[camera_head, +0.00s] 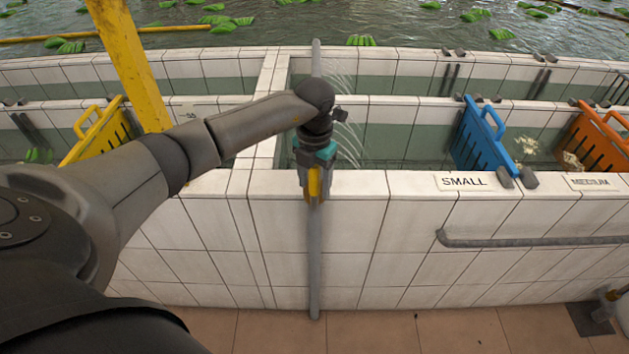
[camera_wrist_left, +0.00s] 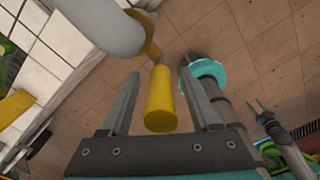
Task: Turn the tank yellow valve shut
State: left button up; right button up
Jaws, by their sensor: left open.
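The yellow valve handle (camera_head: 314,182) is on a grey vertical pipe (camera_head: 315,250) at the front of the white tiled tank wall. In the head view it points down along the pipe. My left gripper (camera_head: 315,172) is over it. In the left wrist view the handle (camera_wrist_left: 160,100) stands between the two fingers of my left gripper (camera_wrist_left: 160,85), which are apart, with gaps on both sides. The pale pipe (camera_wrist_left: 100,25) shows above it. A small forked part (camera_wrist_left: 258,106) at the right looks like my right gripper; its jaws are too small to judge.
A grey rail (camera_head: 530,241) runs along the wall at right. The tiled floor (camera_head: 420,330) in front is mostly clear.

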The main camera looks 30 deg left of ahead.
pick_arm(q)
jog(key=shift+c, duration=0.4)
grip_shut()
dwell(0.9)
